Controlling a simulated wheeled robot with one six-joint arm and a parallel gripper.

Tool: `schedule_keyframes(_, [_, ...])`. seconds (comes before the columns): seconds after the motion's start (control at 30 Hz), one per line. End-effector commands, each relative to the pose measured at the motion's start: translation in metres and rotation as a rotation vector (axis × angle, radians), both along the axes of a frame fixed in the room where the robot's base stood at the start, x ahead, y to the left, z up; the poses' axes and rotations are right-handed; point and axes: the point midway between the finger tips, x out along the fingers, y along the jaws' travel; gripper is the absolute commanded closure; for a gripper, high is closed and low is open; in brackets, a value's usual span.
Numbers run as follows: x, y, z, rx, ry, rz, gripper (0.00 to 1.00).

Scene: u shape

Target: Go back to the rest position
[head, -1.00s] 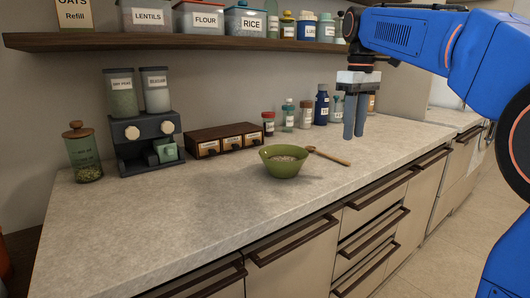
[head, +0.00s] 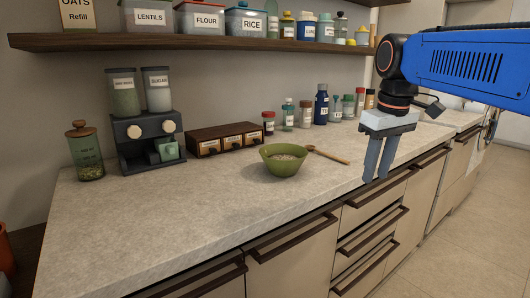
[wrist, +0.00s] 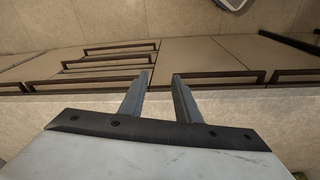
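My gripper (head: 377,178) hangs with its fingers pointing down near the front edge of the counter in the head view, to the right of the green bowl. In the wrist view my gripper (wrist: 162,75) shows its two fingers apart with nothing between them. The green bowl (head: 283,165) stands on the counter with grainy contents inside. My gripper touches nothing that I can see.
A dispenser (head: 148,140), a small drawer box (head: 222,140) and a glass jar (head: 85,155) stand further left. Several bottles line the wall under a shelf (head: 190,42). The front counter (head: 180,220) is clear.

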Motion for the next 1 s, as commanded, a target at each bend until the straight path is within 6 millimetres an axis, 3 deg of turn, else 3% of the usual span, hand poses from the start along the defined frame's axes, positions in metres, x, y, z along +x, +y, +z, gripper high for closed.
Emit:
schedule_keyframes(0.1, [-0.034, -0.006, -0.027, 0.010, -0.039, -0.058, 0.70])
schedule_keyframes(0.37, [-0.100, -0.015, -0.095, 0.040, -0.123, -0.185, 0.70])
schedule_keyframes(0.6, [-0.156, -0.022, -0.166, 0.073, -0.200, -0.298, 0.70])
schedule_keyframes(0.8, [-0.186, -0.024, -0.211, 0.094, -0.244, -0.363, 0.70])
schedule_keyframes(1.0, [-0.195, -0.025, -0.226, 0.102, -0.258, -0.384, 0.70])
